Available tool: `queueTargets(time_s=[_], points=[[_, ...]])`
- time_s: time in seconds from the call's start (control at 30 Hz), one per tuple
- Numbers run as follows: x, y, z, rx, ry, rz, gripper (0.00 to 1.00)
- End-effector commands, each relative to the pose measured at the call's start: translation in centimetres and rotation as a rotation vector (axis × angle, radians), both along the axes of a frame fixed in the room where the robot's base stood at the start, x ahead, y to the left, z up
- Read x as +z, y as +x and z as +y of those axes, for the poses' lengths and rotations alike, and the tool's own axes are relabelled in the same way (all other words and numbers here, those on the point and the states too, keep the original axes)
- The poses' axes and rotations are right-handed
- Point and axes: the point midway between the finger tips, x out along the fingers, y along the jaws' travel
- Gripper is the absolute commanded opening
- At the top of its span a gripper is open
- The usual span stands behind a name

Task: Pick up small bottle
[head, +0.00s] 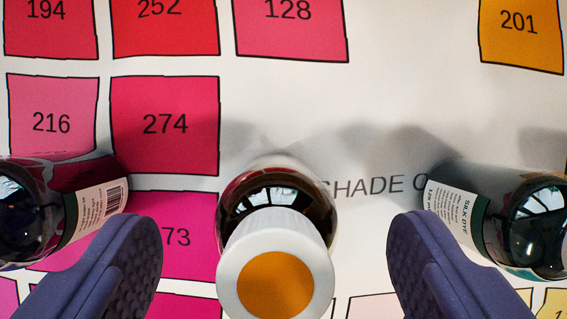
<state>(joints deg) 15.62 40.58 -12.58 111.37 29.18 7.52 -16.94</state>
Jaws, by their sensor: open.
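A small bottle (275,191) with dark glassy shoulders and a ribbed white cap (231,262) stands at the bottom centre of the head view. The cap has an orange disc on top. My gripper (275,240) is open, with one purple padded finger to the left of this bottle and one to the right. Neither finger touches it in the picture. The bottle's lower body is hidden under its cap and shoulders.
A dark bottle with a white barcode label (98,212) is at the left edge, close to my left finger. Another dark bottle labelled "SILK DYE" (455,209) is at the right, close to my right finger. Beneath lies a white shade chart (400,110) with numbered colour squares.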

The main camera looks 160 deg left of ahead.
Motion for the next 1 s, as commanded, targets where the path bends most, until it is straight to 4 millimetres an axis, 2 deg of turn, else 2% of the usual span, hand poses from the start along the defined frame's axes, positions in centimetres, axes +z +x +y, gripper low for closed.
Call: queueTargets(time_s=[0.03,0.1,0.33,0.6,0.7,1.0], points=[[-1.34,0.23,-0.21,-0.001,0.001,0.002,0.83],[-1.98,0.55,-0.44,-0.002,0.0,0.0,0.83],[-1.95,0.68,-0.48,-0.001,0.0,-0.001,0.83],[-1.93,0.68,-0.46,-0.001,0.0,-0.001,0.21],[-1.92,0.69,-0.47,-0.001,0.0,-0.001,0.02],[-1.54,0.71,-0.46,-0.001,0.0,-0.002,0.02]])
